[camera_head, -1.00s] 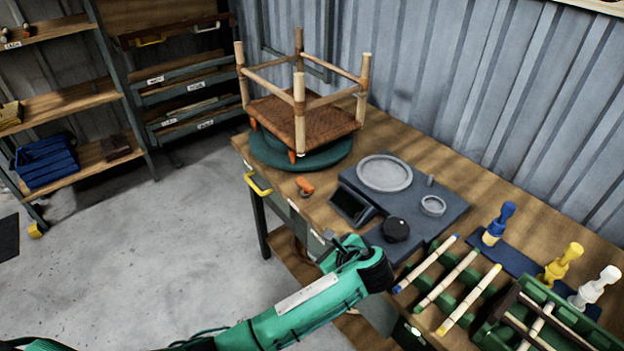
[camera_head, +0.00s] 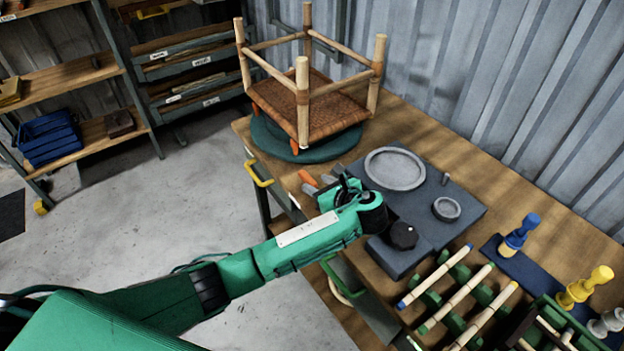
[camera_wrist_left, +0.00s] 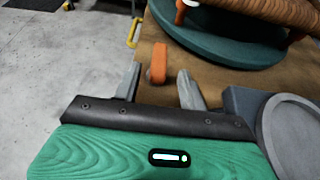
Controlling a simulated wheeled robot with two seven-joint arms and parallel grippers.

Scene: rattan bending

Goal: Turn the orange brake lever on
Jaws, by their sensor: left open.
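The orange brake lever (camera_head: 308,178) stands near the left edge of the workbench, beside the green turntable; it also shows in the left wrist view (camera_wrist_left: 158,62). My left gripper (camera_head: 322,181) is right beside the lever, its arm coming in from the lower left. In the left wrist view, my left gripper (camera_wrist_left: 158,72) is open, and the lever shows in the gap between its two grey fingers. I see no clear contact with either finger. The gripper and arm partly hide the bench near the lever. My right gripper is not in view.
The round turntable (camera_head: 270,145) carries an upside-down rattan stool (camera_head: 315,105) behind the lever. A dark grey panel with a round dish (camera_head: 395,168) and black knob (camera_head: 403,235) lies to the right. A yellow drawer handle (camera_head: 258,174) sticks out at the bench edge.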

